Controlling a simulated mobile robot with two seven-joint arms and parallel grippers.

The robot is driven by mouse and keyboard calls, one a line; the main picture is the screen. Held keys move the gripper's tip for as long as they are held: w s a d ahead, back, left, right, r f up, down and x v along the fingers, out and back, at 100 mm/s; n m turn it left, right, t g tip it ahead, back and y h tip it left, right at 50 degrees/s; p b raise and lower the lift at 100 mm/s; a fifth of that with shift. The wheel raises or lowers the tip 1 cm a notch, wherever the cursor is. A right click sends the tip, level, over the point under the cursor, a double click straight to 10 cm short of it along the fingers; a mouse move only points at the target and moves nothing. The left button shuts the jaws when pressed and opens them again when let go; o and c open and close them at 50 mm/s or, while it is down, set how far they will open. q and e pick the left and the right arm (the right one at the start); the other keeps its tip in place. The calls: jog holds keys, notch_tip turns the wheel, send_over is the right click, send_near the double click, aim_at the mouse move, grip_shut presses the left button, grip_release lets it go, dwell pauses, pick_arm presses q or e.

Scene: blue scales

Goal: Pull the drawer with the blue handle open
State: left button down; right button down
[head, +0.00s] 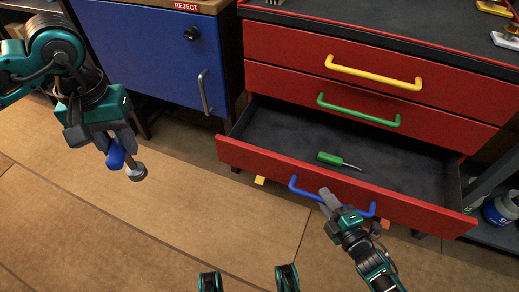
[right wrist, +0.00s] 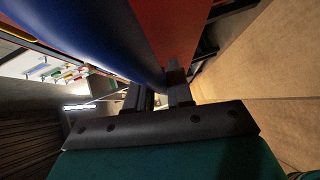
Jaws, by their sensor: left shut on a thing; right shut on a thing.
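The red bottom drawer (head: 250,157) with the blue handle (head: 300,189) stands pulled out from the red cabinet, its dark inside showing. My right gripper (head: 325,198) is shut on the blue handle near its middle. In the right wrist view the blue handle (right wrist: 85,35) runs large across the picture to between the fingers (right wrist: 160,98). My left gripper (head: 122,148) is at the left, above the floor and away from the drawer. It is shut on a small blue and grey object (head: 116,157), partly hidden by the fingers.
A green-handled screwdriver (head: 328,158) lies in the open drawer. Above it are shut drawers with a green handle (head: 357,112) and a yellow handle (head: 372,76). A blue cabinet (head: 150,50) marked REJECT stands to the left.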

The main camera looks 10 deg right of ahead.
pick_arm(q)
jog(key=shift+r+p, duration=0.3)
jog(key=shift+r, duration=0.15)
pick_arm(e)
jog(key=shift+s+a, duration=0.4)
jog(key=shift+s, duration=0.25)
jog(key=shift+s+a, duration=0.35)
jog(key=shift+s, duration=0.35)
jog(key=shift+s+a, duration=0.4)
jog(key=shift+s, duration=0.25)
jog(key=c, duration=1.1)
grip_release()
pick_arm(q)
jog(key=shift+s, duration=0.1)
